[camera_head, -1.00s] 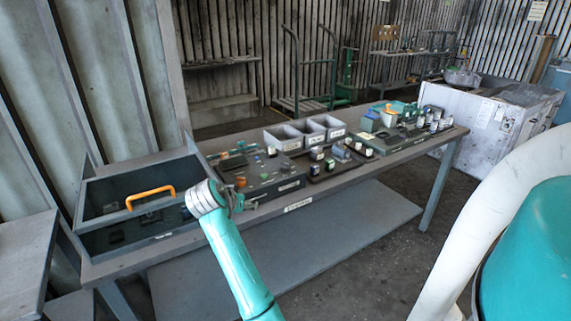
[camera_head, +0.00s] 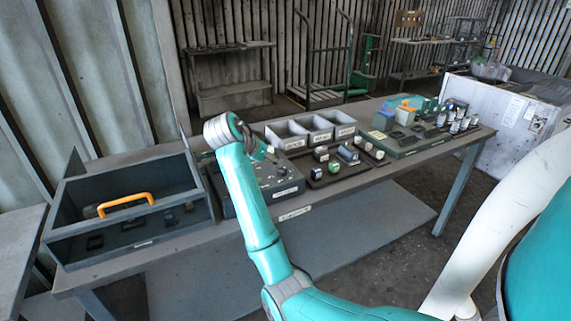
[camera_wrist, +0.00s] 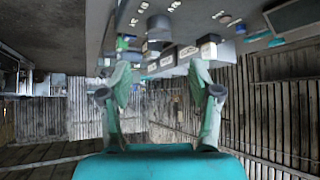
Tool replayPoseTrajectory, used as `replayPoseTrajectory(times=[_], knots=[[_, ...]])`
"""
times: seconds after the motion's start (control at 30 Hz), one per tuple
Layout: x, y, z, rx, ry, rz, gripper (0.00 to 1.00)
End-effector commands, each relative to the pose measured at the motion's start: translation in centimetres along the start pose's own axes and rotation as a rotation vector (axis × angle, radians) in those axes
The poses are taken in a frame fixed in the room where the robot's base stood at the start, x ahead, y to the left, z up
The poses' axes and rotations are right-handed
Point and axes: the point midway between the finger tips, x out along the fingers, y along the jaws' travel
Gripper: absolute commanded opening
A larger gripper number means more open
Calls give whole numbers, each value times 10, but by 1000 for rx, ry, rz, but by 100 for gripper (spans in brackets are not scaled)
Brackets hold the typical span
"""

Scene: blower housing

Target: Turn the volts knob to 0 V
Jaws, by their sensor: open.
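The control panel (camera_head: 270,185) is a dark box with small knobs and switches on the table, partly hidden behind my arm in the head view. My gripper (camera_head: 262,152) is above the panel's back part, and its fingers are hard to make out there. In the wrist view my gripper (camera_wrist: 160,80) is open, two fingers wide apart with nothing between them. A grey round knob-like part (camera_wrist: 159,27) stands out from a grey surface beyond the fingertips. I cannot tell whether it is the volts knob, and no volts marking is readable.
An open dark bin with an orange handle (camera_head: 125,204) stands left of the panel. Grey bins (camera_head: 312,131), a tray of small parts (camera_head: 345,162) and a green board with bottles (camera_head: 420,138) stand to the right. The air above the table is mostly free.

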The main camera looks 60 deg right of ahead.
Motion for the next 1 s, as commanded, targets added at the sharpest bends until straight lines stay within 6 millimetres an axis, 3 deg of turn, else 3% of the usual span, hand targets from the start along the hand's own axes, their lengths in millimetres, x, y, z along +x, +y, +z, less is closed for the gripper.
replayPoseTrajectory(times=[0.6,1.0], knots=[[93,0,0,-1,0,2,63],[103,0,0,-1,0,-1,63]])
